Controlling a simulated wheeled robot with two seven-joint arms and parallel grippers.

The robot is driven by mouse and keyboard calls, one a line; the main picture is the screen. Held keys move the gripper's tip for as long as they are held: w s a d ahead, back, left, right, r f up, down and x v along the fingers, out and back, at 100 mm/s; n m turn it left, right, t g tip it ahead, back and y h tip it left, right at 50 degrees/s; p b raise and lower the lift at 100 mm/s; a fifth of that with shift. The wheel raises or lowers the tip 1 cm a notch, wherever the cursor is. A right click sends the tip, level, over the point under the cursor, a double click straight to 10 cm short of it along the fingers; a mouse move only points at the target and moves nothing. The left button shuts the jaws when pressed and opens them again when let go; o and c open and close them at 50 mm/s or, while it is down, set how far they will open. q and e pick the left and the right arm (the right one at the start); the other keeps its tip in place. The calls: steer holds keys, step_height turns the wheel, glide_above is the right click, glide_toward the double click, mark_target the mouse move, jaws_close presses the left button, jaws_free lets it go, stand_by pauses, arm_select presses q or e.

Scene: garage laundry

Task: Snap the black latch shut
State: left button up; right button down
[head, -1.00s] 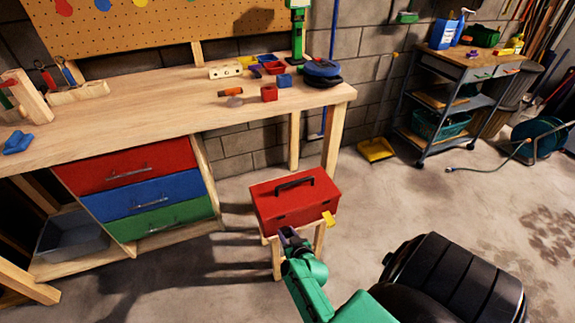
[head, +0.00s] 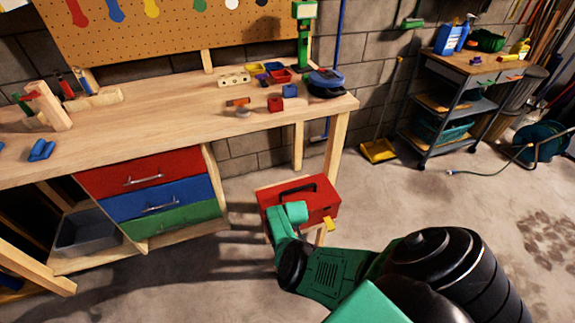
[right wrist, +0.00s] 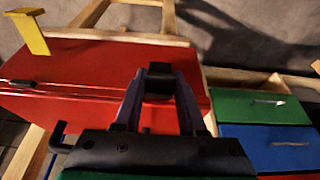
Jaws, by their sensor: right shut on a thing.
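A red toolbox (head: 322,205) with a dark carry handle (head: 297,187) stands on a small wooden stool (head: 320,237); its lid is down. A yellow latch (head: 329,224) sticks out from its front right; it also shows in the right wrist view (right wrist: 30,32). My right gripper (right wrist: 158,88) is at the toolbox's front face, its fingers shut on the black latch (right wrist: 158,70). How far that latch is closed I cannot tell. In the head view my green wrist hides the latch and fingertips. My left gripper is not in view.
A wooden workbench (head: 150,120) stands behind, with red, blue and green drawers (head: 150,190) to the left of the toolbox. A shelf cart (head: 470,70) stands at the back right. Open floor lies right of the toolbox.

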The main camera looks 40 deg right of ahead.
steer(key=shift+d, duration=0.15)
stand_by(0.3)
steer(key=shift+c, duration=2.4)
jaws_free()
steer(key=p+v, duration=1.4)
steer(key=p, duration=0.3)
steer(key=shift+r+p, duration=0.3)
steer(key=shift+p, duration=0.05)
steer(key=shift+w+d, duration=0.1)
steer(key=shift+w, duration=0.1)
